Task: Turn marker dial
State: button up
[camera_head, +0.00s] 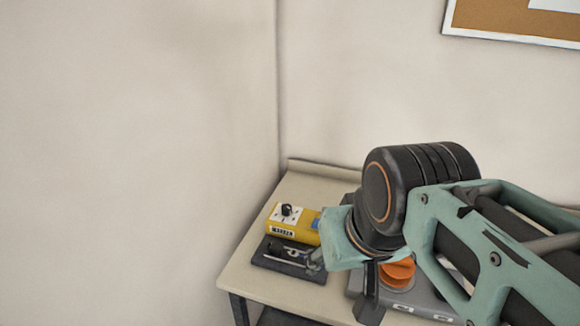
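A yellow box (291,231) with a pale top panel sits on the table at the left. A black knob (286,210) stands on that panel, and a small counter-like label (284,232) shows on the front. An orange round part (397,273) sits on a grey device, partly behind my arm; I cannot tell which of the two round parts is the marker dial. My arm reaches in from the right, its teal wrist section just right of the yellow box.
The pale table (262,284) stands in a wall corner. A dark tray (287,268) with small tools lies in front of the yellow box. The grey device (425,300) is right of it. A cork board (510,20) hangs on the wall.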

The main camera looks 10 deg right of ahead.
aim_at(286, 208)
jog(key=i+j+z, duration=0.35)
jog(key=i+j, duration=0.35)
jog(key=l+z, duration=0.15)
jog(key=z, duration=0.15)
jog(key=j+u, duration=0.15)
jog(key=u, duration=0.15)
